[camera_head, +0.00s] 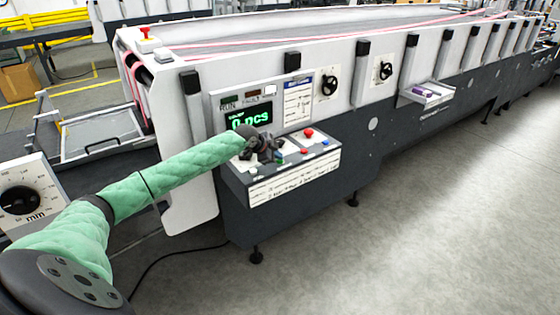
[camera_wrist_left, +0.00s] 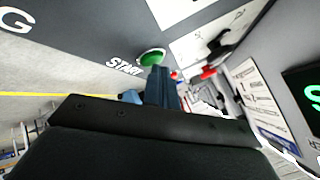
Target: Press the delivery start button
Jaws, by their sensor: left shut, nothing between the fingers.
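In the left wrist view a round green button (camera_wrist_left: 151,57) with the label START beside it sits on a grey panel. My left gripper (camera_wrist_left: 159,72) is shut and empty, its dark fingertips just below the green button in that view. I cannot tell whether they touch it. In the head view my left gripper (camera_head: 272,152) is over the left part of the button console (camera_head: 295,181) on the machine's front, hiding some of its controls. A red button (camera_head: 308,132) and small coloured buttons show to its right. My right gripper is not in view.
A display (camera_head: 249,118) reading "0 pcs" stands upright behind the console. Black knobs (camera_head: 330,83) are on the white machine side. A small tray (camera_head: 427,94) juts out farther right. A dial box (camera_head: 24,194) is at left. The floor in front (camera_head: 430,220) is clear.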

